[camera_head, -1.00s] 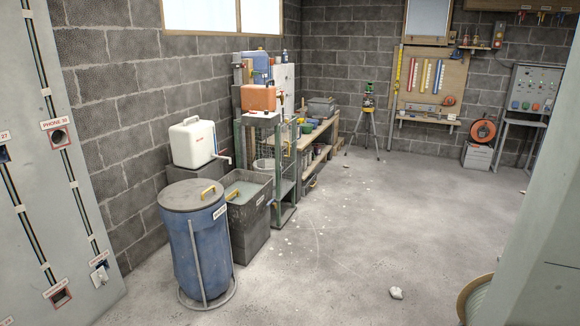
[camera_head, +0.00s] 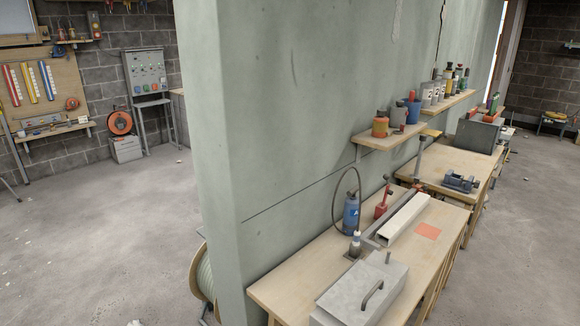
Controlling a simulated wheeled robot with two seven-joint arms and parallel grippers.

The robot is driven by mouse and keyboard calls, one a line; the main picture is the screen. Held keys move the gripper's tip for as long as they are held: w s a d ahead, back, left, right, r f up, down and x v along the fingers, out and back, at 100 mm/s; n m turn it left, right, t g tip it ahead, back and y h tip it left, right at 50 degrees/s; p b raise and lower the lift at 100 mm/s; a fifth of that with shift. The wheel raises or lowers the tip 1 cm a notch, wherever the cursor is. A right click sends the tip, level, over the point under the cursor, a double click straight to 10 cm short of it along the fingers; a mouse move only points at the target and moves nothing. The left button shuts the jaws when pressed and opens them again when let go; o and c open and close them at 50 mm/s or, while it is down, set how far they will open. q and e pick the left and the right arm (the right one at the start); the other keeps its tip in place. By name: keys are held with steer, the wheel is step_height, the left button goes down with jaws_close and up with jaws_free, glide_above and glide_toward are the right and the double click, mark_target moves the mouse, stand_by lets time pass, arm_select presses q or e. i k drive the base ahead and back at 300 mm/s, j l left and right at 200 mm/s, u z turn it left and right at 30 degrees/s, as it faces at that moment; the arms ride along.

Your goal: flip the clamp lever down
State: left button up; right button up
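A red upright part (camera_head: 382,203) with a dark top stands on the near workbench (camera_head: 290,285), beside a long white channel (camera_head: 404,218). It may be the clamp lever, but it is too small to tell. A dark upright post (camera_head: 418,160) stands behind the far end of the channel. A grey-blue vise-like tool (camera_head: 460,183) sits on the bench behind. Neither of my grippers is in view.
A grey-green partition wall (camera_head: 290,130) runs behind the benches. A grey box with a handle (camera_head: 362,292) and a blue bottle (camera_head: 351,214) occupy the near bench. A cable reel (camera_head: 202,278) stands at the wall's left foot. Floor (camera_head: 110,225) to the left is largely open.

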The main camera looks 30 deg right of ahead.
mark_target(386, 176)
steer(key=i+j+z, duration=0.15)
steer(key=z, duration=0.25)
steer(key=i+j+z, duration=0.2)
steer(key=z, duration=0.2)
steer(key=i+j+z, duration=0.15)
steer(key=z, duration=0.25)
steer(key=i+j+z, duration=0.1)
steer(key=j+z, duration=0.7)
steer(key=i+j+z, duration=0.25)
steer(key=j, duration=0.3)
steer(key=i+j+z, duration=0.15)
steer(key=i+j, duration=0.05)
steer(key=j, duration=0.1)
